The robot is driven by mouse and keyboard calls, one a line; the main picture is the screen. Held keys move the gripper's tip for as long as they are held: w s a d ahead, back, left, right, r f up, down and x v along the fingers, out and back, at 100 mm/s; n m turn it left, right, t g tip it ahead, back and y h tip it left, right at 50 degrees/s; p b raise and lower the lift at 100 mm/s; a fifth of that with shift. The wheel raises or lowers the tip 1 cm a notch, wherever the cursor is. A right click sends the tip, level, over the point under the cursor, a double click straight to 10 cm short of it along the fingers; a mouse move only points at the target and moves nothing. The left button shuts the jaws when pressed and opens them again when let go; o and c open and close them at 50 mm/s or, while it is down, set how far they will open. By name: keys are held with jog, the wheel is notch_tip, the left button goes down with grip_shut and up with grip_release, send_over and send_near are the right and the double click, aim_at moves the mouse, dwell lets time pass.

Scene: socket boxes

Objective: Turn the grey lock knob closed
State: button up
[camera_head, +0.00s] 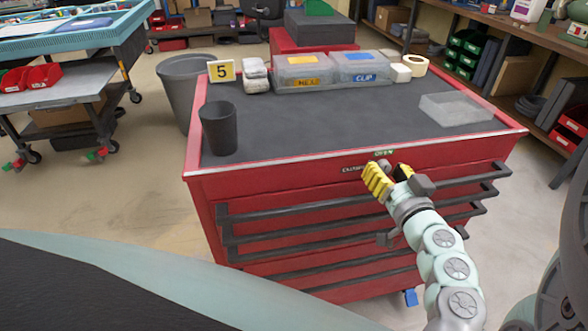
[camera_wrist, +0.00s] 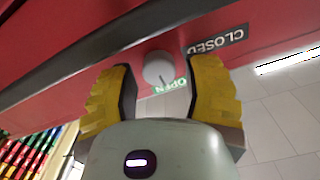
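The grey lock knob (camera_wrist: 159,68) is a round knob on the red front of the tool cabinet. In the head view the knob (camera_head: 383,163) shows just below the top edge, partly hidden by my gripper. A thin dark mark on its face points toward the green OPEN label (camera_wrist: 170,86). The dark CLOSED label (camera_wrist: 219,40) is to one side; it also shows in the head view (camera_head: 353,168). My gripper (camera_head: 389,174) is open, with its yellow fingers on either side of the knob. In the wrist view clear gaps show between knob and both fingers (camera_wrist: 158,66).
The red cabinet (camera_head: 205,189) has dark drawer handles (camera_head: 330,207) below the knob, close to my arm. On its top are a dark cup (camera_head: 218,128), clear boxes (camera_head: 303,72), a tape roll (camera_head: 417,65) and a clear tray (camera_head: 455,109). Much of the top is bare.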

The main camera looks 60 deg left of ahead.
grip_shut()
dwell(0.5)
jog(key=shift+s+r+n+p, duration=0.1)
jog(key=shift+r+n+p, duration=0.05)
jog(key=shift+n+p, duration=0.65)
jog(key=n, duration=0.2)
jog(key=shift+n+p, duration=0.3)
jog(key=n, duration=0.6)
jog(key=shift+s, duration=0.1)
jog(key=shift+o, duration=1.6)
grip_release()
jog(key=shift+a, duration=0.1)
